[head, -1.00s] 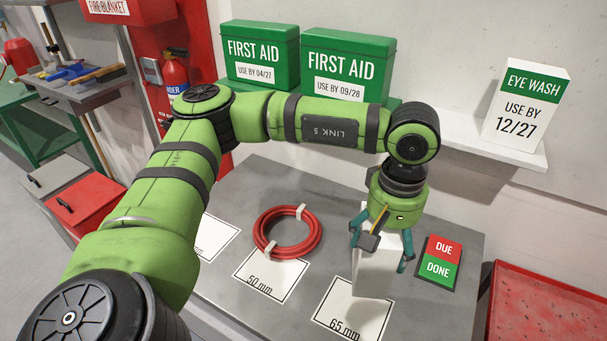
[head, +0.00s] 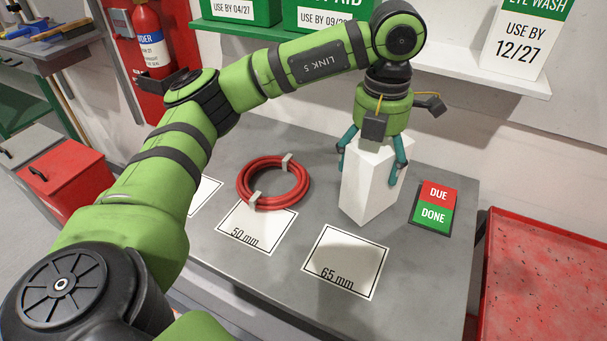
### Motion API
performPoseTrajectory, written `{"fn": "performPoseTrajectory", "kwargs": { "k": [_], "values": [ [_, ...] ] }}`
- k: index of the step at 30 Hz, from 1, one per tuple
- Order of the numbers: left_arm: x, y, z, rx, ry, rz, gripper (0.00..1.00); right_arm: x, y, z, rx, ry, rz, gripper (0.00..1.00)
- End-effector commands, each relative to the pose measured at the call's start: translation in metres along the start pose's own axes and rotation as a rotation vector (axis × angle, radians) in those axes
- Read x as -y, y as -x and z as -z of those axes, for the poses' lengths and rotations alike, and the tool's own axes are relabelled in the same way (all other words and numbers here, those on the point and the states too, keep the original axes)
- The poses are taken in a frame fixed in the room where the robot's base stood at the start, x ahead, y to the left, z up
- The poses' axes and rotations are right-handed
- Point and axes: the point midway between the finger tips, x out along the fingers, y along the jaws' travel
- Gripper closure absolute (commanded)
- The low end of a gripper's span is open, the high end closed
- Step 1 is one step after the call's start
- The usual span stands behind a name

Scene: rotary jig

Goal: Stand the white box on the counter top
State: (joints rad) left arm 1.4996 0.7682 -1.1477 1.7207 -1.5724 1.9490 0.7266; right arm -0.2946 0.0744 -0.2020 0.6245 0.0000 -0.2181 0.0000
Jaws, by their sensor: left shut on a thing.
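The plain white box (head: 372,185) is upright over the grey counter top (head: 265,137), just behind the 65 mm card. My left gripper (head: 371,158) points down from above and is shut on the box, with its teal fingers on either side of the box's upper part. The box's lower end is at or close to the counter surface; I cannot tell whether it touches. My right gripper is not in view.
A red hose coil (head: 240,183) lies left of the box, partly on the 50 mm card (head: 240,236). The 65 mm card (head: 350,255) lies bare in front. A DUE/DONE sign (head: 434,205) lies to the right. A wall shelf (head: 480,68) with an eye wash box (head: 512,45) is behind.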

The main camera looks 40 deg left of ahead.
Motion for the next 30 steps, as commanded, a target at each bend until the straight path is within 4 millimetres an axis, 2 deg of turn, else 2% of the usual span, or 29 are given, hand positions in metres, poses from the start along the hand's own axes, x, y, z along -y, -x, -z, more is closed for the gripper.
{"fn": "performPoseTrajectory", "kwargs": {
  "k": [3,6,13,24,30],
  "values": [
    [-0.004,-0.004,-0.001,0.000,0.202,0.004,0.74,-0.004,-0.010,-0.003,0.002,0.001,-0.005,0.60],
    [-0.006,-0.005,-0.002,-0.002,0.328,0.003,0.74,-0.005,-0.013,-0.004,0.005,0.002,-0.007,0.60],
    [-0.017,-0.009,0.000,-0.005,0.452,0.004,0.75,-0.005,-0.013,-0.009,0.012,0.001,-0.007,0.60],
    [-0.091,-0.052,0.015,-0.008,0.459,0.002,0.75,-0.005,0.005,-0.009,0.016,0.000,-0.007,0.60],
    [-0.117,-0.070,0.020,-0.005,0.453,0.003,0.75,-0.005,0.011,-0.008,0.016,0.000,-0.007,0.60]
  ]
}}
